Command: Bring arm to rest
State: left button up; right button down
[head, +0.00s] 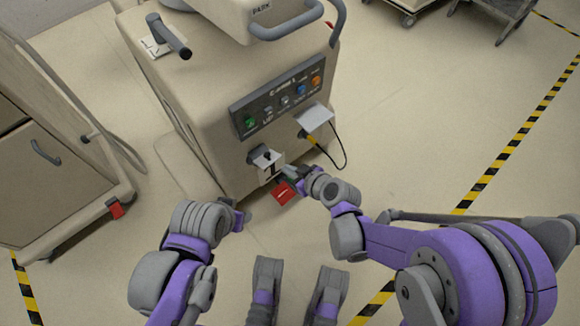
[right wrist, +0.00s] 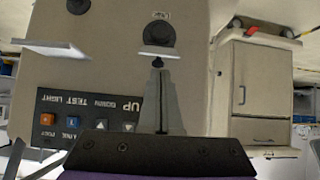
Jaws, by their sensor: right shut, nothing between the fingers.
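My right gripper (head: 290,172) is in front of the beige cart's lower front, just beside a small white tag marked 1 (head: 269,164). In the right wrist view its fingers (right wrist: 158,75) are together and empty, their tips close to a pale plate (right wrist: 158,53) by a dark round knob (right wrist: 160,34). I cannot tell whether they touch it. My left gripper (head: 240,218) is low in front of the cart, left of the right one. It is small and partly hidden by its wrist, so its opening does not show.
The beige cart (head: 205,100) has a dark button panel (head: 280,94), a shelf (head: 315,117) with a hanging cable, and a red tag (head: 283,193). Another cart (head: 60,180) stands at left. Striped floor tape (head: 515,140) runs at right, with clear floor (head: 420,120) between.

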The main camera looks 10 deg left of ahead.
pick_arm(q)
jog(key=shift+s+d, duration=0.1)
jog(key=shift+d, duration=0.1)
pick_arm(e)
jog(key=shift+s+d, duration=0.15)
jog(key=shift+d+r, duration=0.1)
jog(key=s+d+r+m+g+h, duration=0.1)
jog(key=s+d+r+m+h, duration=0.2)
jog(key=s+d, duration=0.45)
jog(key=s+d+r+m+h, duration=0.2)
jog(key=s+d+m+h, duration=0.15)
jog(key=d, duration=0.65)
jog(key=s+d+r+m+g+h, duration=0.15)
jog(key=s+d+m, duration=0.25)
jog(key=s+d, duration=0.4)
pick_arm(q)
notch_tip(320, 180, up, 23)
jog(key=w+t+p, duration=0.1)
jog(key=p, duration=1.9)
jog(key=shift+w, duration=0.3)
pick_arm(e)
notch_tip(320, 180, up, 24)
jog(key=w+t, duration=0.1)
jog(key=w, duration=0.1)
jog(key=shift+w+d, duration=0.4)
pick_arm(q)
jog(key=shift+s, duration=0.1)
pick_arm(e)
jog(key=shift+s+t, duration=0.1)
jog(key=shift+t, duration=0.15)
